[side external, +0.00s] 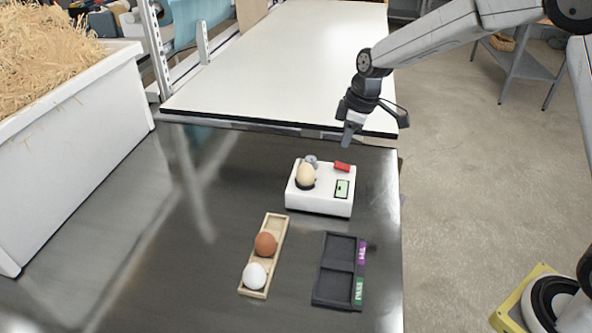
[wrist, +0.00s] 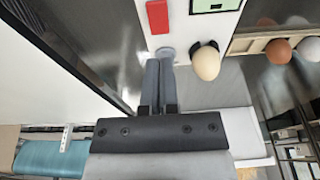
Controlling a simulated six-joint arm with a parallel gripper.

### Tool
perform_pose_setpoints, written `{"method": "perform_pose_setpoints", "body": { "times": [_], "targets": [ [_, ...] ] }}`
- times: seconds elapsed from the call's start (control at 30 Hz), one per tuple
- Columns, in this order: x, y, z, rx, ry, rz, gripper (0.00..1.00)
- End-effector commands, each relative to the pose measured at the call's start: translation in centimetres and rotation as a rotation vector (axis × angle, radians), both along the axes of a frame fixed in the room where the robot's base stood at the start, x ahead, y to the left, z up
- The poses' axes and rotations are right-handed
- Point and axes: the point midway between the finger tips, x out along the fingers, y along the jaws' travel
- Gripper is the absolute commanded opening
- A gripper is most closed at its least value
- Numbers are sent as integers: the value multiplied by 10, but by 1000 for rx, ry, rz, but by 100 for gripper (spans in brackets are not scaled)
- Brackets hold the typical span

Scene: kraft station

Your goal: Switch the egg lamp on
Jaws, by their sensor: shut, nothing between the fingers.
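The egg lamp (side external: 320,205) is a white box on the dark table. A pale egg (side external: 305,175) sits in its black cup; the egg also shows in the wrist view (wrist: 206,63). A red switch-like block (side external: 342,167) is on top at the back right, beside a pale green panel (side external: 342,189). A grey round knob (side external: 311,160) stands behind the egg. My gripper (side external: 347,139) is shut and empty, above and behind the lamp near the red block, apart from it. In the wrist view its fingertips (wrist: 159,62) overlap the edge of the knob; I see no clear glow in the egg.
A wooden tray (side external: 276,224) holds a brown egg (side external: 265,244) and a white egg (side external: 254,276). An empty black two-slot tray (side external: 335,271) with purple and green labels lies to its right. A raised white table (side external: 280,65) stands behind the lamp. A straw-filled white bin (side external: 75,150) is at left.

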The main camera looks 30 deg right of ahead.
Motion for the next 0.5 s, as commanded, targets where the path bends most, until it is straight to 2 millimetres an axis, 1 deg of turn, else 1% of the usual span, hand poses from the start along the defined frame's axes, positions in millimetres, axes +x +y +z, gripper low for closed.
{"method": "perform_pose_setpoints", "body": {
  "times": [0.03,0.2,0.33,0.5],
  "targets": [
    [1,2,-9,0,4,1,0],
    [4,5,-32,-1,4,0,0],
    [6,7,-44,-1,2,1,0],
    [8,8,-53,0,1,1,0]
  ]
}}
